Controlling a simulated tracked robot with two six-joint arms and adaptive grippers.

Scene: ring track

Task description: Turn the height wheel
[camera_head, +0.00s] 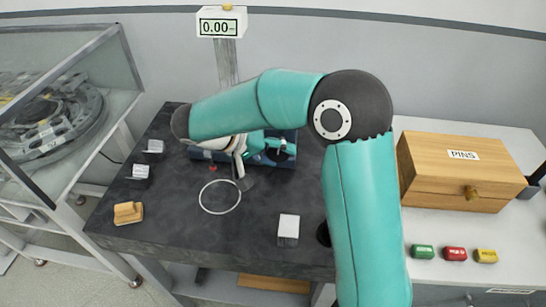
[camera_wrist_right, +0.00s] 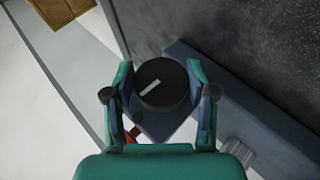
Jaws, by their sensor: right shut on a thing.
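The height wheel (camera_wrist_right: 162,84) is a dark round knob with a pale line on its face, in the middle of the right wrist view. It sits against a blue-grey body (camera_wrist_right: 205,70). My right gripper (camera_wrist_right: 161,90) is shut on the wheel, one teal finger on each side. In the head view this gripper (camera_head: 275,150) is at the blue body (camera_head: 206,155) at the back of the dark table, and the wheel is hard to make out there. A display (camera_head: 217,27) on a post above reads 0.00. My left gripper is not in view.
On the dark table (camera_head: 180,218) lie a thin white ring (camera_head: 205,208), a white-topped block (camera_head: 288,229), a wooden block (camera_head: 128,212) and two small grey blocks. A wooden PINS box (camera_head: 450,185) stands right. A glass case (camera_head: 60,110) is left.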

